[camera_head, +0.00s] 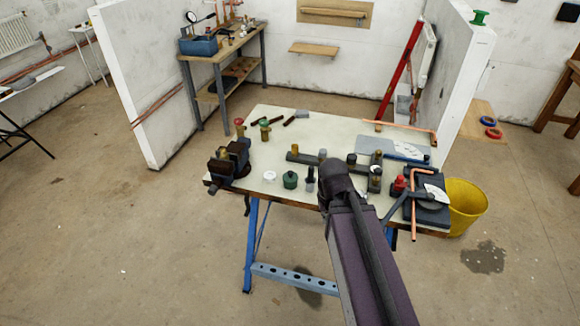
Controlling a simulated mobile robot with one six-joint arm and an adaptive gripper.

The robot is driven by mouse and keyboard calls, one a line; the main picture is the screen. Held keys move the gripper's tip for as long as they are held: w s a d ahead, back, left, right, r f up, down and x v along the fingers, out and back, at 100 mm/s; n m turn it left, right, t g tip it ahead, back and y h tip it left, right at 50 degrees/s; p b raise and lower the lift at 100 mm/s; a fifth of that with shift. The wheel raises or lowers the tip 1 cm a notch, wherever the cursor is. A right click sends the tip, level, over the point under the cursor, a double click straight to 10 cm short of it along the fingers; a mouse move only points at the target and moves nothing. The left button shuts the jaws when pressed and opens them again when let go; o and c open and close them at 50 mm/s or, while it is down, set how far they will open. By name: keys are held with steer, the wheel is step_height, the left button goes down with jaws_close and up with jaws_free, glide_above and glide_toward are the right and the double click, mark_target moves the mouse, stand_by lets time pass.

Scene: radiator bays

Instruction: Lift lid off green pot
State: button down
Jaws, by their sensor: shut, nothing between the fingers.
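A small dark green pot (290,181) stands near the front edge of the workbench (222,136), left of the end of my arm. Its top looks dark with a small knob, but it is too small to tell the lid from the body. A white round pot or lid (269,176) is just left of it, and a dark upright item with a grey base (310,180) is just right of it. My arm reaches up from the bottom over the bench's front edge. Its dark end is right of the green pot and apart from it; the fingers are not visible.
A vise (229,160) sits at the bench's left corner. Red-topped (239,126) and green-topped (265,129) items stand behind it. Fittings, a copper pipe (414,205) and tools crowd the right side. A yellow bucket (466,204) stands on the floor at right.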

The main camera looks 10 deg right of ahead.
step_height(320, 180, up, 4)
steer(key=p, duration=0.3)
steer(key=shift+r, duration=0.2)
steer(key=c, duration=0.6)
jaws_free()
steer(key=shift+a, duration=0.1)
